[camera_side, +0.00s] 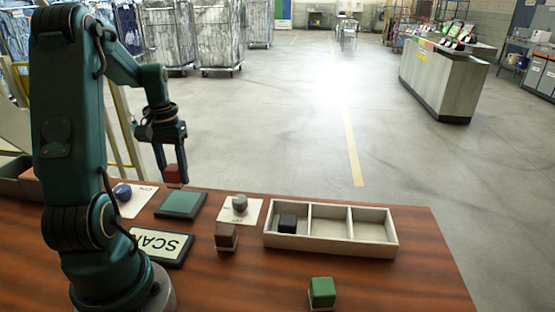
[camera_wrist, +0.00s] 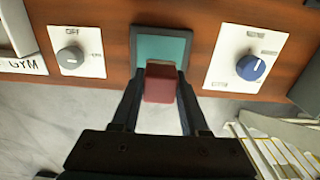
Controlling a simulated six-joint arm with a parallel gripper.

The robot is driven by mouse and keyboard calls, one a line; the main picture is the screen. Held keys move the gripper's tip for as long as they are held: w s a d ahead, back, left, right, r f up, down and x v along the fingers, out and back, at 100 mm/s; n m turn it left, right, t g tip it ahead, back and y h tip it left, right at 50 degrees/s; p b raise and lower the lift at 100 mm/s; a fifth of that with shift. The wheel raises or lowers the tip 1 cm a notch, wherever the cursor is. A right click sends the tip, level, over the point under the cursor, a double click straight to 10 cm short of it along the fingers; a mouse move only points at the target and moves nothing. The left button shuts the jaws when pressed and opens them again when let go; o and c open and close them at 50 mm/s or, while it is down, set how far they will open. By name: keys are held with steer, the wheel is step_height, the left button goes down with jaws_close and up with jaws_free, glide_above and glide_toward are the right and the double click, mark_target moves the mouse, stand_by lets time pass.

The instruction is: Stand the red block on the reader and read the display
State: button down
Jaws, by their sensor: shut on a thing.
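My gripper (camera_side: 173,168) is shut on the red block (camera_side: 174,177), which hangs upright between the fingertips. In the wrist view the red block (camera_wrist: 160,84) overlaps the near edge of the teal-topped reader (camera_wrist: 161,47). In the side view the block shows above the far edge of the reader (camera_side: 181,204), with a visible gap beneath it.
A blue knob (camera_side: 122,191) and a grey knob (camera_side: 239,202) on white cards flank the reader. A brown block (camera_side: 226,236) and a green block (camera_side: 322,292) stand on the table. A three-compartment tray (camera_side: 374,252) holds a black block (camera_side: 287,223) in its left compartment.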

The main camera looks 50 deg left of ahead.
mark_target(178, 188)
steer(key=shift+f, duration=2.2)
steer(key=shift+f, duration=0.15)
steer(key=shift+c, duration=2.1)
jaws_free()
